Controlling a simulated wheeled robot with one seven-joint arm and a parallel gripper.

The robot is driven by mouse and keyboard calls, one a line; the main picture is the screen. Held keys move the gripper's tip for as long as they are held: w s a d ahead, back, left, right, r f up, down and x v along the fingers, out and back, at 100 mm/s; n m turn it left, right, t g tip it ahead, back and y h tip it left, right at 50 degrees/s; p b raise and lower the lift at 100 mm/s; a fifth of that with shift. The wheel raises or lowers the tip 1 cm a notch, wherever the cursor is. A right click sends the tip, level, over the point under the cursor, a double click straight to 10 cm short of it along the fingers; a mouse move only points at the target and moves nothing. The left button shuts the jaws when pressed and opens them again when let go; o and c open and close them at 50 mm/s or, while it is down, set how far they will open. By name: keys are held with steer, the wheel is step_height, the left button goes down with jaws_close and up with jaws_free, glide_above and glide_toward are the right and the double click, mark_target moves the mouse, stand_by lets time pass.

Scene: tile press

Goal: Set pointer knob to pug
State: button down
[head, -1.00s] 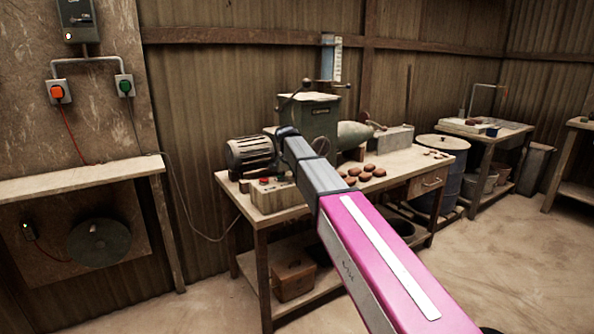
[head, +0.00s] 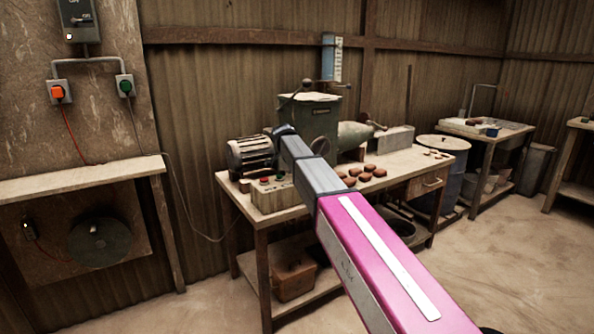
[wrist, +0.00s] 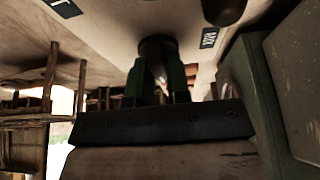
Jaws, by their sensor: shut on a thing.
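In the wrist view a dark round knob (wrist: 157,47) stands out from a pale panel (wrist: 120,30). My gripper (wrist: 160,78), with dark green fingers, is shut on this knob. Two dark labels with light lettering sit on the panel, one at upper left (wrist: 64,8) and one to the right (wrist: 208,38). I cannot read them fully, and the knob's pointing direction is hard to tell. In the head view my arm hides the gripper and the knob. A control box (head: 268,199) with red and green buttons stands on the bench beside my arm.
A grey-green box (wrist: 243,85) is close on the right in the wrist view. The bench (head: 403,161) carries a motor (head: 250,157), a mill with a hopper (head: 316,120) and several brown clay lumps (head: 366,173). The floor in front is open.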

steer(key=c, duration=1.1)
jaws_free()
steer(key=v, duration=1)
steer(key=shift+s+a+r, duration=0.15)
steer(key=shift+a+r, duration=0.05)
steer(key=shift+r, duration=0.15)
steer(key=shift+s, duration=0.1)
